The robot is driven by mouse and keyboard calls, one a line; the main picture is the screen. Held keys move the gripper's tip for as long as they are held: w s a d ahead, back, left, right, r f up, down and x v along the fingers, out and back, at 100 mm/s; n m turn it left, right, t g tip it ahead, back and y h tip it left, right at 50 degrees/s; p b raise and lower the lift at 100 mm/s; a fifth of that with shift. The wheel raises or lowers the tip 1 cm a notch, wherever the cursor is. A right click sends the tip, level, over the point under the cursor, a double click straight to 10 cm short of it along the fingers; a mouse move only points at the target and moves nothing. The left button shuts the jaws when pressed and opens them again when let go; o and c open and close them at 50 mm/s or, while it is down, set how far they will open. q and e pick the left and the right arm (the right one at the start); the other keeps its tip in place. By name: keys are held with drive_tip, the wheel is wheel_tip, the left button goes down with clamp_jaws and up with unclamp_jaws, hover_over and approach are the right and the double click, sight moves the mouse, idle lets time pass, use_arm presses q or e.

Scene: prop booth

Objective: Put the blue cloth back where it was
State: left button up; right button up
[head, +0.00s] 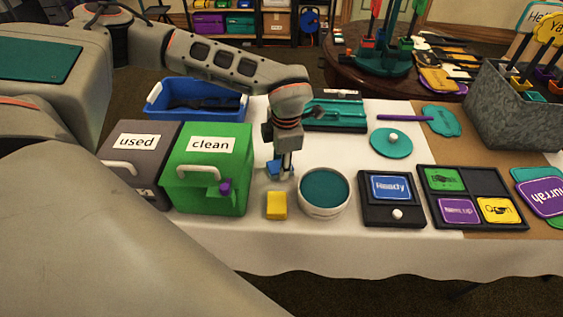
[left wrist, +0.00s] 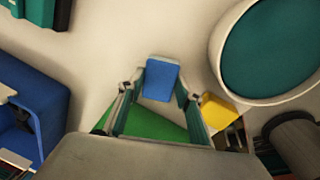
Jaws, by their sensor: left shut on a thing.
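The blue cloth (head: 273,169) is at the fingertips of my left gripper (head: 286,170), low over the white-covered table between the green "clean" box (head: 208,150) and a white bowl (head: 324,207). In the left wrist view the cloth (left wrist: 160,79) sits between the two fingers of my left gripper (left wrist: 160,98), which is shut on it. I cannot tell whether the cloth touches the table. The fingers hide part of the cloth in the head view. My right gripper is not in view.
A yellow block (head: 277,206) lies just in front of the cloth. A grey "used" box (head: 136,158) stands left of the green box, and a blue bin (head: 165,99) behind. A card panel (head: 392,216) and card tray (head: 472,227) lie to the right. Bare tablecloth (head: 345,143) lies behind the bowl.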

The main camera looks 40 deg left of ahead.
use_arm(q)
drive_tip(key=o, duration=1.1)
drive_tip(key=shift+f, duration=0.1)
drive_tip(key=shift+c, duration=0.2)
drive_tip(key=o, duration=0.4)
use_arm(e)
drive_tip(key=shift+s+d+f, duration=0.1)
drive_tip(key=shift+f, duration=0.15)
use_arm(q)
drive_tip(key=r, duration=0.4)
drive_tip(key=d+r+p, duration=0.1)
drive_tip(key=r, duration=0.3)
drive_tip(key=r+p, duration=0.1)
drive_tip(key=r, duration=0.3)
drive_tip(key=shift+s+d+r, duration=0.1)
drive_tip(key=shift+s+d, duration=0.1)
drive_tip(key=shift+s, duration=0.15)
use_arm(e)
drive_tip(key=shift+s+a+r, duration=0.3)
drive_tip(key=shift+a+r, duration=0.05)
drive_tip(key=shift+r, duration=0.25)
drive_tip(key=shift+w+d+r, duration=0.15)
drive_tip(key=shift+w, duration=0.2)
